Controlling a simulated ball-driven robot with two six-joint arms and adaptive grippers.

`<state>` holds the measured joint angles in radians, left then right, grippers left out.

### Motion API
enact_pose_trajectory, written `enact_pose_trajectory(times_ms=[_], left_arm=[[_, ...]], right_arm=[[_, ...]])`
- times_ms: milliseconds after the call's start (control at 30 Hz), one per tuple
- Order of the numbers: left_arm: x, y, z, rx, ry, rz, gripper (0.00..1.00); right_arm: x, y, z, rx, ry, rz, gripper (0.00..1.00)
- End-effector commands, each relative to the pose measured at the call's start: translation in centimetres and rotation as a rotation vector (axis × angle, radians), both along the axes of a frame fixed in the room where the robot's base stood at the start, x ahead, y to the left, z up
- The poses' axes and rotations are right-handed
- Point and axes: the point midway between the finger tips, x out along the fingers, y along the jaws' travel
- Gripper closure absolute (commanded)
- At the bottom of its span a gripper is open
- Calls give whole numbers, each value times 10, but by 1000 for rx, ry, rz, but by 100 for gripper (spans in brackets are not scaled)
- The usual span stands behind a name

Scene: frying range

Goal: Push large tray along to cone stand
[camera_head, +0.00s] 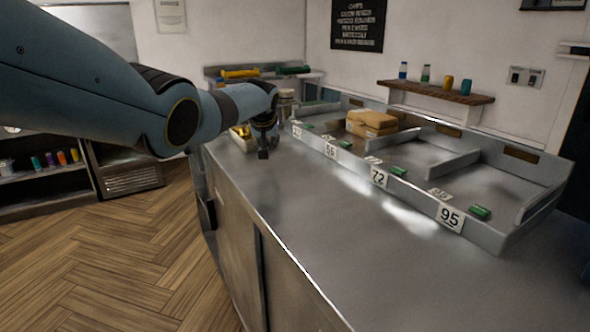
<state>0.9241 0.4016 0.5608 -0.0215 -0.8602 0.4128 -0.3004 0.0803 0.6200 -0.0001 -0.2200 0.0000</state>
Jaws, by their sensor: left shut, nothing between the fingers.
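My left arm reaches in from the left over the metal counter (300,215). My left gripper (263,154) is shut and empty, pointing down close to the counter top near its far left end. A pale tray-like item with something yellow in it (241,136) lies just left of and behind the gripper, partly hidden by it. I cannot tell whether the gripper touches it, or whether it is the large tray. I cannot make out a cone stand for certain. My right gripper is not in view.
Divided metal bays with number labels such as 95 (450,217) and green blocks (481,212) line the counter's right side. Brown boxes (372,122) sit in one bay. The near counter top is clear. A wall shelf (436,92) holds several small containers.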

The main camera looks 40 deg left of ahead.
Motion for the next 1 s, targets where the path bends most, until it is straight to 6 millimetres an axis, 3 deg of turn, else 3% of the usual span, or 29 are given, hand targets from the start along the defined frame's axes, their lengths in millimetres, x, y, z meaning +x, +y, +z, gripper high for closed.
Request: enact_pose_trajectory(times_ms=[433,1000], left_arm=[[0,-1,4,0,0,0,100],[-1,-1,67,0,0,0,100]], right_arm=[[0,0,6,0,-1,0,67],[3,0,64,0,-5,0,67]])
